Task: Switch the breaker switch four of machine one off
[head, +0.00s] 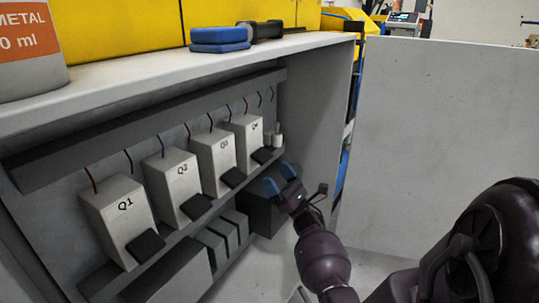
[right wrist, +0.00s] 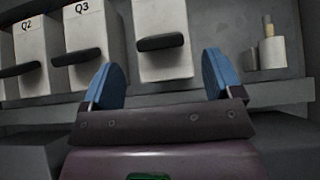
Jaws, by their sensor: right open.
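Breaker Q4 (head: 247,138) is the rightmost of the light grey breaker boxes in the open cabinet. Its dark switch lever (head: 262,155) sticks out from the lower front. In the right wrist view the unlabelled box right of Q3 is Q4 (right wrist: 163,66), with its lever (right wrist: 160,43) centred beyond my fingers. My right gripper (head: 280,179) is open and empty, its blue fingertips just below and right of that lever. In the right wrist view the gripper (right wrist: 164,80) spans either side of the lever, apart from it. My left gripper is out of view.
Breakers Q1 (head: 119,216), Q2 (head: 175,183) and Q3 (head: 215,158) stand in a row to the left, each with a dark lever. Small pale cylinders (right wrist: 271,47) stand right of Q4. The cabinet's open door (head: 445,130) is at the right. A shelf top (head: 140,72) overhangs the row.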

